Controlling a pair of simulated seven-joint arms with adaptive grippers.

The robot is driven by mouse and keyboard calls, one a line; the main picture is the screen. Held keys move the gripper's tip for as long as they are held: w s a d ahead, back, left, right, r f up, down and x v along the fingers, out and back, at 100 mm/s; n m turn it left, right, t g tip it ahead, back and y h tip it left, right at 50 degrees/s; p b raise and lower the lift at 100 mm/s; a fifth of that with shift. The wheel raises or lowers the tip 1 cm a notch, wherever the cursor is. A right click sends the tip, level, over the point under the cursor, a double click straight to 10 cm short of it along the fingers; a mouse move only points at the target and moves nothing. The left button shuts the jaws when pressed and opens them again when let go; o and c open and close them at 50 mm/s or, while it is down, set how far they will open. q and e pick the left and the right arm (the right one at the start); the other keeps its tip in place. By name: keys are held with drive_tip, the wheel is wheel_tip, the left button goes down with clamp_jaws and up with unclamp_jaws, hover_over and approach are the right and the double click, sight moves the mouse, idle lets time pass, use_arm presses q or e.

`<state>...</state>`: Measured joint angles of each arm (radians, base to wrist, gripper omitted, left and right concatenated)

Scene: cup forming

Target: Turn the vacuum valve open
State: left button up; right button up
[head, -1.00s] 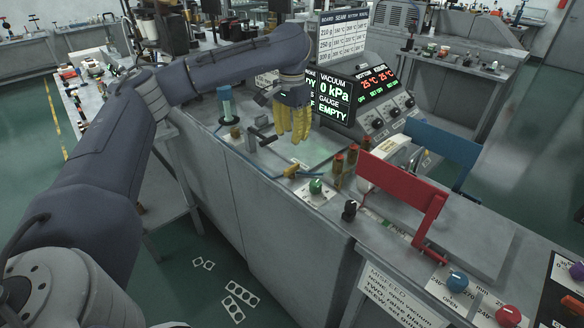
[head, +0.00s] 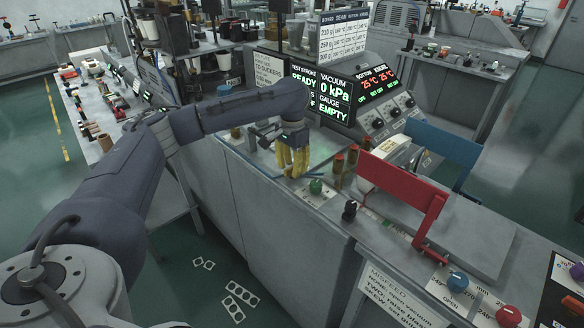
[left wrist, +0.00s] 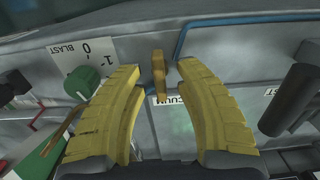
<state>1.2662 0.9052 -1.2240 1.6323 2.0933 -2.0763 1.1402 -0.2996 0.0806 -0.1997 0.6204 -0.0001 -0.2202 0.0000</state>
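The vacuum valve shows in the left wrist view as a small yellow-orange handle (left wrist: 158,74) beside a partly covered label ending in "CUUM". My left gripper (left wrist: 162,78) is open, with its ribbed yellow fingers on either side of the handle. A gap shows between the handle and each finger, and I see no contact. In the head view my left gripper (head: 292,172) points down low over the bench and hides most of the valve. The display (head: 336,92) reads vacuum 0 kPa and gauge EMPTY. My right gripper is in neither view.
A green blast knob (head: 315,187) is close to the left gripper, and a black knob (head: 349,210) is farther right. A blue line (left wrist: 182,40) runs by the valve. A dark cylindrical handle (left wrist: 288,98) stands right of the fingers. A red bracket (head: 402,190) rises farther right.

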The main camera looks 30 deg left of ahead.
use_arm(q)
drive_tip(key=shift+f, duration=0.2)
clamp_jaws()
idle(0.3)
